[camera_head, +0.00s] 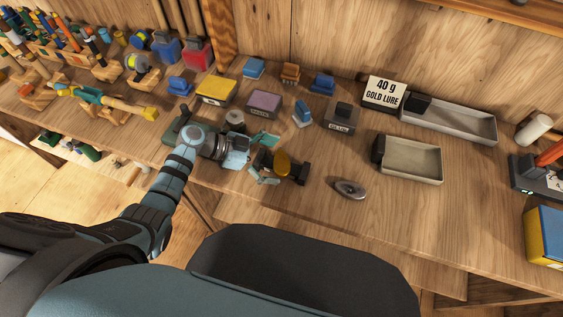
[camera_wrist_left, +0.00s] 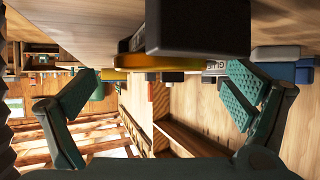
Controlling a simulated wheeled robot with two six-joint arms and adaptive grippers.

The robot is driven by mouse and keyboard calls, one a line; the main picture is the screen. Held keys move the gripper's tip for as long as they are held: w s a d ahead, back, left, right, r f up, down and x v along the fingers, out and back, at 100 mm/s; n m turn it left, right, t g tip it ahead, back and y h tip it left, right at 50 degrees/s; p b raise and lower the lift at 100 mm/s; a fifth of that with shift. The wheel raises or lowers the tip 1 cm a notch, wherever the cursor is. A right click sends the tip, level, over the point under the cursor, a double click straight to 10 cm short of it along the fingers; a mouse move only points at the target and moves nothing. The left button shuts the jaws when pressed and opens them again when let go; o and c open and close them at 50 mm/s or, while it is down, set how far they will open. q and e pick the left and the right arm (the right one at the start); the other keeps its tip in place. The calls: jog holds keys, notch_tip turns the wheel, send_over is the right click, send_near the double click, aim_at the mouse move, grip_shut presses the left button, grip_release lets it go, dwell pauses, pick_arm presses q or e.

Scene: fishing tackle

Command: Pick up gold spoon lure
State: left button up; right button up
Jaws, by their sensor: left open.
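The gold spoon lure (camera_head: 283,163) is a small golden oval at the front of the bench, next to a dark block-like holder (camera_head: 299,174). In the left wrist view its yellow edge (camera_wrist_left: 150,62) shows beside the dark block (camera_wrist_left: 197,28), which hides part of it. My left gripper (camera_head: 268,160) is open, with its teal fingers on either side of the lure's near end. In the left wrist view the fingers (camera_wrist_left: 162,86) are wide apart, and no contact with the lure shows. My right gripper is not in view.
A grey oval piece (camera_head: 349,188) lies to the right. A beige tray (camera_head: 411,176) and a long grey tray (camera_head: 462,128) stand farther right, beside a "40 g GOLD LURE" sign (camera_head: 384,93). Several coloured boxes are behind.

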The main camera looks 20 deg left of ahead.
pick_arm(q)
jog(key=shift+w+d+f, duration=0.1)
jog(key=shift+d+f, duration=0.05)
jog(key=shift+d, duration=0.1)
jog(key=c, duration=1.3)
